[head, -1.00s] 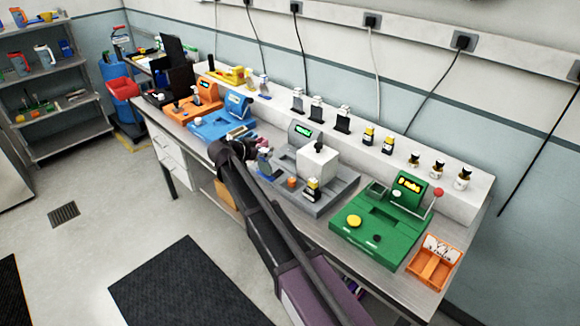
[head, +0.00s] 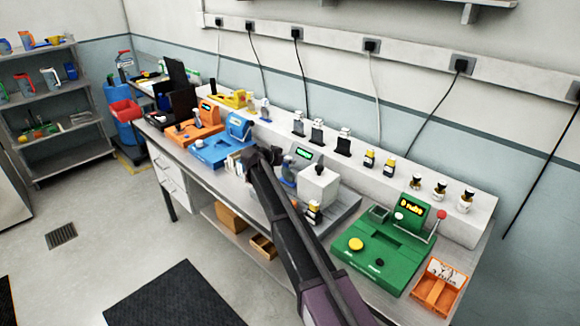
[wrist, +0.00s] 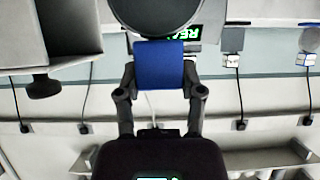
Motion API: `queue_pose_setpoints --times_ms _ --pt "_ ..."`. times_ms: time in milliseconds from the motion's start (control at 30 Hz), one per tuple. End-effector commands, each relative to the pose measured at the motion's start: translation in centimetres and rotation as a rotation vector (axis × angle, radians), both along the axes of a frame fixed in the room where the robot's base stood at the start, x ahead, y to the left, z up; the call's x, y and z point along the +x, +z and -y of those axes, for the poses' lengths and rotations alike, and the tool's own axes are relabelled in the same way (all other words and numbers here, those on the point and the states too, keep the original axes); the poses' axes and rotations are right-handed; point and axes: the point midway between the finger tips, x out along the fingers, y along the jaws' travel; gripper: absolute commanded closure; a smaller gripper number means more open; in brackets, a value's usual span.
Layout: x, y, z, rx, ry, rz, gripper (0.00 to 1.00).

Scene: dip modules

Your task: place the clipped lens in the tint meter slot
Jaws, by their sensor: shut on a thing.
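In the wrist view my gripper (wrist: 160,74) is shut on the blue clip (wrist: 160,60) of the lens. The dark round lens (wrist: 155,8) sits beyond the clip, cut off by the frame's top edge. Behind the lens a green-lit display (wrist: 184,34) is partly hidden. In the head view my gripper is mostly hidden by my arm, beside the grey module (head: 345,212). That module carries a grey housing with a green display (head: 304,153), which appears to be the tint meter. I cannot make out its slot. The lens appears held above the module, apart from it.
A white box with a black knob (head: 318,186) stands right of my gripper; it also shows in the wrist view (wrist: 20,40). The blue module (head: 212,150) and orange module (head: 192,130) are left, the green module (head: 385,250) right. Small bottles line the back ledge.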

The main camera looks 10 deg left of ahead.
Motion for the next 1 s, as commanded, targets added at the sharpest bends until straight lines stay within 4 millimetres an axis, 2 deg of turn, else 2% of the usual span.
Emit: queue_pose_setpoints --times_ms 100,567,700,1000 --pt "0.9 -0.1 0.4 0.0 -0.001 0.0 1.0" --pt "1.2 -0.1 0.7 0.0 -0.001 0.0 1.0" --pt "2.3 -0.3 1.3 0.001 -0.002 -0.001 1.0" --pt "2.1 -3.1 1.3 0.0 -0.002 0.0 1.0"
